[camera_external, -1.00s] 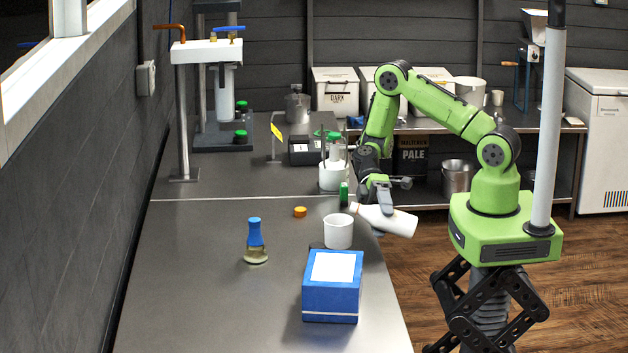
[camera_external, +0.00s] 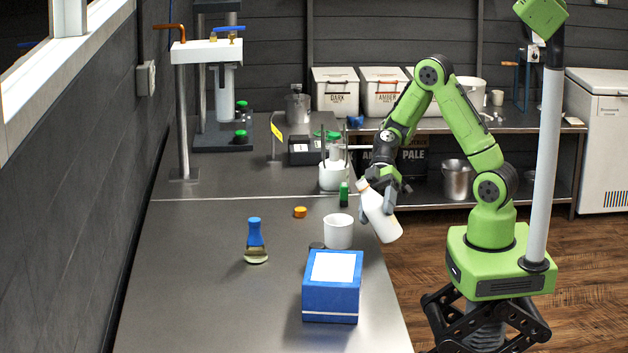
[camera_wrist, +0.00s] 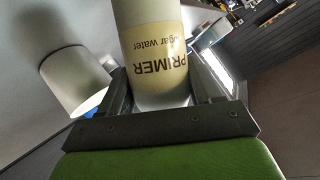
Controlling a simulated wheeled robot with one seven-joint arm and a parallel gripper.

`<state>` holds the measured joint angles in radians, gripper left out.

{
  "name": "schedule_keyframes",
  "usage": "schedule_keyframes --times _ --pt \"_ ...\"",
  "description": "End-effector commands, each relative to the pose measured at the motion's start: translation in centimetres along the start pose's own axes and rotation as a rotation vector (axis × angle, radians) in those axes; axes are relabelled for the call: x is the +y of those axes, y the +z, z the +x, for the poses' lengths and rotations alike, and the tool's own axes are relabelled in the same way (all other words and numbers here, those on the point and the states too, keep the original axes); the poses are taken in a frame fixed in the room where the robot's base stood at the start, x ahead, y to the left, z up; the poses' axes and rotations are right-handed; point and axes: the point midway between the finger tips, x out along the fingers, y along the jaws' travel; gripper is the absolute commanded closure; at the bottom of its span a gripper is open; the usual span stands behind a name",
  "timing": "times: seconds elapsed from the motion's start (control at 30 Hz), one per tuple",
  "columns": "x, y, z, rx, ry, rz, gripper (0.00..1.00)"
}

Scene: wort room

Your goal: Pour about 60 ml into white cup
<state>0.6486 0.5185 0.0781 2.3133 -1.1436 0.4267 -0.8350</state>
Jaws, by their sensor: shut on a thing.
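The white cup (camera_external: 338,231) stands upright on the steel bench, just behind the blue box. It also shows at the upper left of the wrist view (camera_wrist: 76,80). My gripper (camera_external: 377,195) is shut on a white bottle (camera_external: 381,214), held to the right of the cup near the bench's right edge. The bottle is tilted, with its neck up and to the left, apart from the cup. In the wrist view the bottle (camera_wrist: 150,50) carries a label reading "PRIMER" and "sugar water". The liquid and the inside of the cup cannot be made out.
A blue box (camera_external: 333,286) with a white top stands in front of the cup. A small green bottle (camera_external: 344,194), an orange cap (camera_external: 300,212) and a blue-topped flask (camera_external: 255,241) stand nearby. A white-bodied apparatus (camera_external: 334,176) is behind. The bench's front left is clear.

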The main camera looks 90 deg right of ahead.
Motion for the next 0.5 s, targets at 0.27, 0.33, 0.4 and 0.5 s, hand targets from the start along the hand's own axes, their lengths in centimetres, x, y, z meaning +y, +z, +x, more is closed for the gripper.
schedule_keyframes --times 0.27,0.33,0.4,0.5 --pt "-0.05 0.92 0.37 0.051 0.072 -0.171 0.74" --pt "-0.13 0.99 0.35 0.064 0.091 -0.216 0.74" --pt "-0.28 1.04 0.37 0.078 0.109 -0.264 0.74" --pt "-0.43 1.12 0.35 0.097 0.136 -0.329 0.74"
